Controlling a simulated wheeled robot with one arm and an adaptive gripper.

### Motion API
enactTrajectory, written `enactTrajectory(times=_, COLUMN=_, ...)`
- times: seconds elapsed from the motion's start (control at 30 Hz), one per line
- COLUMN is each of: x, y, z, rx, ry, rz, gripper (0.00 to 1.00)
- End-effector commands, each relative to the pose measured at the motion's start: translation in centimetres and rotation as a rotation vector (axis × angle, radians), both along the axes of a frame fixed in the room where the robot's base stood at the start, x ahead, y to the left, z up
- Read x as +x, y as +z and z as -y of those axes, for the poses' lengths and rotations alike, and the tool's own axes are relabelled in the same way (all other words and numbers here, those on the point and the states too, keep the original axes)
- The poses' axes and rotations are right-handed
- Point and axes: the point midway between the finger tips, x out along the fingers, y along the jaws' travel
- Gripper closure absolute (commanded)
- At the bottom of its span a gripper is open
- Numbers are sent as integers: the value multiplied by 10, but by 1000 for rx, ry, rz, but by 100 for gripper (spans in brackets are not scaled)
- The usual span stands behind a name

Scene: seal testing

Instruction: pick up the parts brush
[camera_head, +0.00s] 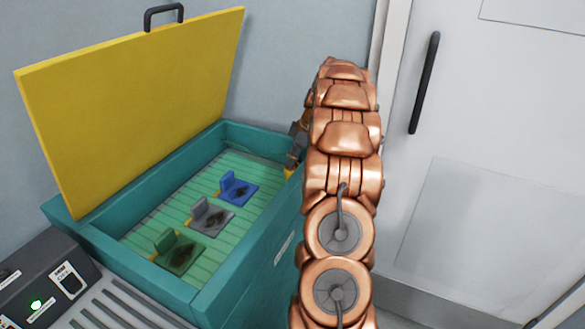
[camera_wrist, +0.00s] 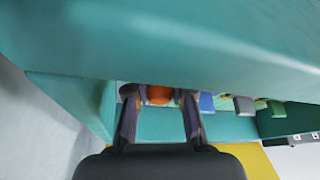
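The parts brush cannot be clearly made out. An orange piece (camera_wrist: 158,94) shows between my fingertips in the wrist view and may be part of it. In the head view, a small yellow-orange patch (camera_head: 290,172) shows beside my arm at the tub's right end, mostly hidden. My gripper (camera_wrist: 160,92) has its two fingers apart, with the orange piece between them; I see no clear contact. In the head view my gripper (camera_head: 296,142) is at the tub's right end, largely hidden by my arm.
The teal tub (camera_head: 250,262) has a raised yellow lid (camera_head: 135,105) and a slatted floor. Blue (camera_head: 237,188), grey (camera_head: 208,217) and green (camera_head: 177,250) stained brackets stand inside. A teal wall (camera_wrist: 170,40) fills the top of the wrist view. A control box (camera_head: 45,280) stands at left.

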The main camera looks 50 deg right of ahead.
Motion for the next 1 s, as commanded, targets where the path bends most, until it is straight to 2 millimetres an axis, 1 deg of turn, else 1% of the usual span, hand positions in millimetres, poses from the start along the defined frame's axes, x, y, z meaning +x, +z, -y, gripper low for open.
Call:
enactTrajectory(times=0.03, x=0, y=0, z=0, rx=0, ry=0, rz=0, gripper=89)
enactTrajectory(times=0.13, x=0, y=0, z=0, rx=0, ry=0, rz=0, gripper=99)
enactTrajectory(times=0.17, x=0, y=0, z=0, rx=0, ry=0, rz=0, gripper=100)
enactTrajectory(times=0.43, x=0, y=0, z=0, rx=0, ry=0, rz=0, gripper=100)
enactTrajectory(times=0.57, x=1, y=7, z=0, rx=-1, ry=1, rz=1, gripper=100)
enactTrajectory(times=0.67, x=1, y=19, z=0, rx=-3, ry=0, rz=3, gripper=100)
enactTrajectory(times=0.8, x=2, y=45, z=1, rx=-5, ry=-1, rz=6, gripper=100)
enactTrajectory(times=1.0, x=1, y=76, z=1, rx=-5, ry=1, rz=3, gripper=100)
